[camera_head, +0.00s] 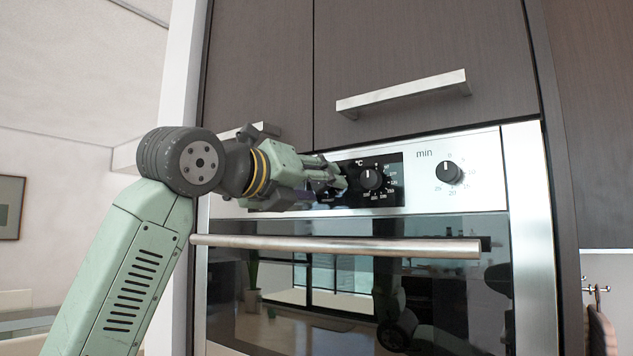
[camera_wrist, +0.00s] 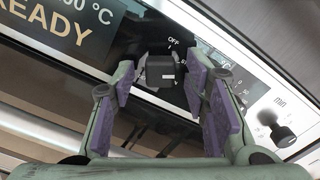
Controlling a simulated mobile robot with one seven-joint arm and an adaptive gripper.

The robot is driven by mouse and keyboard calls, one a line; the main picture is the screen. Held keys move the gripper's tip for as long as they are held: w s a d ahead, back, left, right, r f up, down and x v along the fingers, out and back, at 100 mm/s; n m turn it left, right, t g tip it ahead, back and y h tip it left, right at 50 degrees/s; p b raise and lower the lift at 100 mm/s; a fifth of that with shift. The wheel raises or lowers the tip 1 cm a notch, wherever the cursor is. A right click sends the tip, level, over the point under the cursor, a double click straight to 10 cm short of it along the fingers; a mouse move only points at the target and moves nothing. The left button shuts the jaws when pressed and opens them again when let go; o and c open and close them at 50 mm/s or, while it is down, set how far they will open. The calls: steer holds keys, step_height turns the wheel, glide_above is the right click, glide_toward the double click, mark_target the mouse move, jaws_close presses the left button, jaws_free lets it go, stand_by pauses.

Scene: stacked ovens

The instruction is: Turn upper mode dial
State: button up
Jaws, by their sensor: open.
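The upper mode dial (camera_wrist: 160,70) is a black knob with a light mark, with "OFF" printed beside it, on the oven's control panel. In the wrist view it lies between the two purple-padded fingers of my gripper (camera_wrist: 160,88). The fingers are open and spread to either side of it; I cannot tell whether either touches it. In the head view my gripper (camera_head: 336,180) is at the panel, and its fingers hide the mode dial there.
The temperature dial (camera_head: 371,178) is just right of my gripper, and the minute dial (camera_head: 449,172) is farther right. A display reading "READY" (camera_wrist: 50,32) is left of the mode dial. The oven door handle (camera_head: 340,244) runs below, and a cabinet handle (camera_head: 403,94) juts out above.

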jaws_close()
stand_by(0.5)
steer(key=n+b, duration=0.3)
steer(key=n, duration=0.3)
steer(key=shift+s+f, duration=0.1)
steer(key=n+b, duration=0.1)
steer(key=n, duration=0.2)
steer(key=n+b, duration=0.1)
steer(key=n, duration=0.1)
steer(key=shift+r+n+b, duration=0.2)
steer(key=shift+n+b, duration=0.1)
steer(key=shift+n, duration=0.1)
stand_by(0.5)
jaws_free()
